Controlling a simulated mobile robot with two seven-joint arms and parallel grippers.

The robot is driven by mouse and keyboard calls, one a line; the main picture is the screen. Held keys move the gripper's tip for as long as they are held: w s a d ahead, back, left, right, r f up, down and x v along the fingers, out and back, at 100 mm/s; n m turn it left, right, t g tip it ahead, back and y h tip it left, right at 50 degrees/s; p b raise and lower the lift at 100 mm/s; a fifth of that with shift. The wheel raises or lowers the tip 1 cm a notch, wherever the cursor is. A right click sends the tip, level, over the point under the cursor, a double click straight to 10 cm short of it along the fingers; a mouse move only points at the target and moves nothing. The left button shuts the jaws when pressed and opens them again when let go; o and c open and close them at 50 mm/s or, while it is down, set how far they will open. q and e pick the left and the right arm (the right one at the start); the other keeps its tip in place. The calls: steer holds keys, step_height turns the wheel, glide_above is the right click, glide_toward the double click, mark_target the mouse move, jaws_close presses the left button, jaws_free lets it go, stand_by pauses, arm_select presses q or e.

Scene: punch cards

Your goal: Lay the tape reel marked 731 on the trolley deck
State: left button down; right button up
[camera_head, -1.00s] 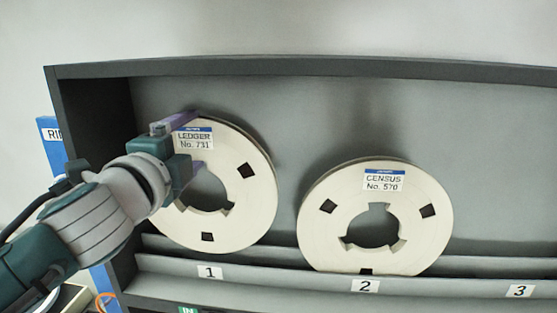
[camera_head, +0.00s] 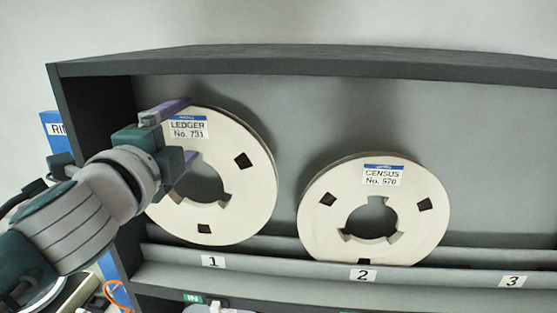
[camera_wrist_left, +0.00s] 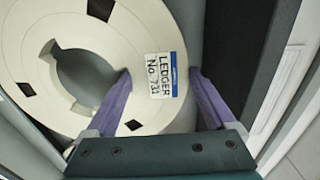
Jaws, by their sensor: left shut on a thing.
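The tape reel marked LEDGER No. 731 (camera_head: 248,190) is a cream disc at slot 1 of the grey rack, face toward me. My left gripper (camera_head: 186,132) is shut on its upper left rim, with one purple finger at the edge and the other at the hub opening. In the left wrist view the fingers (camera_wrist_left: 161,80) straddle the label side of the reel (camera_wrist_left: 150,35). The reel's bottom edge shows just above the rack's front lip; I cannot tell whether it touches the rack. The trolley deck and my right gripper are not in view.
A second reel, CENSUS No. 570 (camera_head: 420,225), stands at slot 2 to the right. Slot 3 (camera_head: 512,281) looks empty. The rack's dark side wall (camera_head: 98,150) is close left of my gripper. A blue binder (camera_head: 56,128) stands outside it.

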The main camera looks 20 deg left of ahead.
arm_select(q)
steer(key=v, duration=0.3)
steer(key=shift+s+r, duration=0.15)
steer(key=shift+r, duration=0.05)
steer(key=b+v, duration=0.3)
steer(key=v, duration=1.1)
steer(key=shift+b, duration=0.3)
steer(key=d+r+n+g+y+p, duration=0.1)
steer(key=d+r+n+y+p, duration=0.2)
steer(key=d+r+p, duration=0.3)
step_height(320, 180, up, 4)
steer(key=shift+d+f+g+y, duration=0.25)
steer(key=shift+d+g+y, duration=0.05)
steer(key=shift+d+y, duration=0.45)
